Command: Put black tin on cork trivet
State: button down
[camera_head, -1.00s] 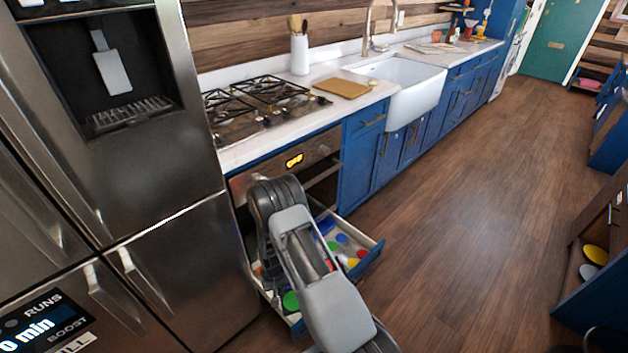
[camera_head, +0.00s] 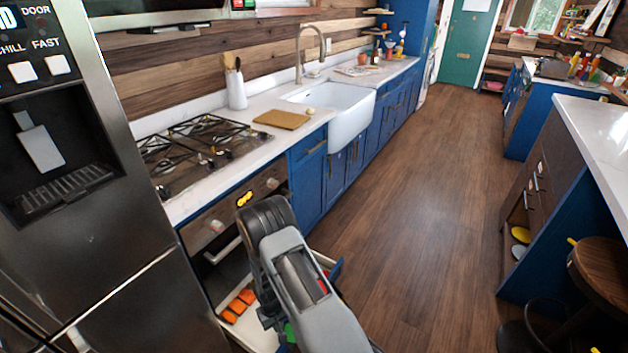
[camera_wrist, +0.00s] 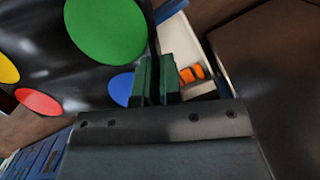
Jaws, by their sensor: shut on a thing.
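My gripper (camera_wrist: 158,78) shows in the wrist view with its dark green fingers close together. A glossy black thing with large green, yellow, red and blue circles (camera_wrist: 80,65) is right at the fingers; it appears to be the black tin, held in them. In the head view my arm mostly hides the gripper and what it holds. A flat tan board (camera_head: 282,119) lies on the counter between the cooktop and the sink. I cannot tell whether it is the cork trivet, and no other trivet is clear to me.
An open drawer (camera_head: 262,335) with orange items (camera_head: 240,304) is below the oven. The cooktop (camera_head: 190,150), a white utensil holder (camera_head: 236,90) and the sink (camera_head: 335,105) line the counter. A stool (camera_head: 600,275) stands at the right. The middle floor is clear.

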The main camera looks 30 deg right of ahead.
aim_at(289, 116)
jog(key=z, duration=2.1)
jog(key=i, duration=6)
jog(key=u, duration=4.95)
